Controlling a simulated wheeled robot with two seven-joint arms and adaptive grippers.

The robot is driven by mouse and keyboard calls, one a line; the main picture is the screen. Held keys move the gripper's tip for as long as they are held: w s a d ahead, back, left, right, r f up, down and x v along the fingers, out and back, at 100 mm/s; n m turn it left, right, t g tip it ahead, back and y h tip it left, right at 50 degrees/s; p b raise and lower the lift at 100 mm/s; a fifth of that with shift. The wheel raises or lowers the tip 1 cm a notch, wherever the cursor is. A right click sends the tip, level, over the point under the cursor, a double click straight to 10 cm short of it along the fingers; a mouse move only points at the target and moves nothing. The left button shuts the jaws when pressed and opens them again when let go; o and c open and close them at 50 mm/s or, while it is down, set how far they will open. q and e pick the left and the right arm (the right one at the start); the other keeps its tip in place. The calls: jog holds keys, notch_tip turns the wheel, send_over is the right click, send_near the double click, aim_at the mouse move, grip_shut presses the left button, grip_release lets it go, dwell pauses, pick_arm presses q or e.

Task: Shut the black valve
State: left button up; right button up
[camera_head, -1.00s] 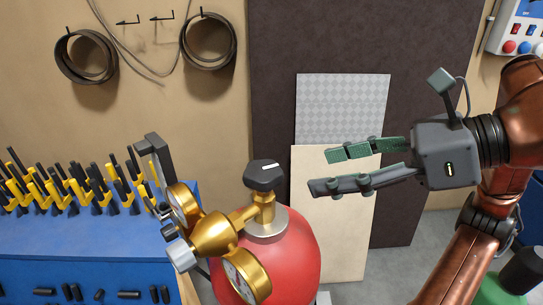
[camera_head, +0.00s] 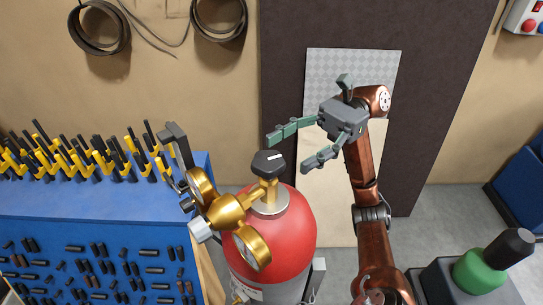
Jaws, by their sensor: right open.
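The black valve (camera_head: 268,163) is a dark faceted knob with a white mark, on a brass stem on top of a red gas cylinder (camera_head: 292,235). A brass regulator (camera_head: 225,211) with round gauges is fixed to the stem at its left. My right gripper (camera_head: 287,153) is open and empty. Its fingers point left and down, one just above and behind the knob in the picture, the other to its right. I cannot tell whether a finger touches the knob.
A blue workbench (camera_head: 110,199) with several yellow and black clamps stands at the left. A green cylinder with a black top (camera_head: 483,268) is at the lower right. Pale boards (camera_head: 325,205) lean on the wall behind.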

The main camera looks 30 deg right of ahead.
aim_at(270, 163)
jog(key=a, duration=0.2)
jog(key=a+p, duration=0.1)
jog(key=a, duration=0.1)
jog(key=s+a, duration=0.1)
jog(key=shift+a, duration=0.4)
jog(key=shift+c, duration=0.2)
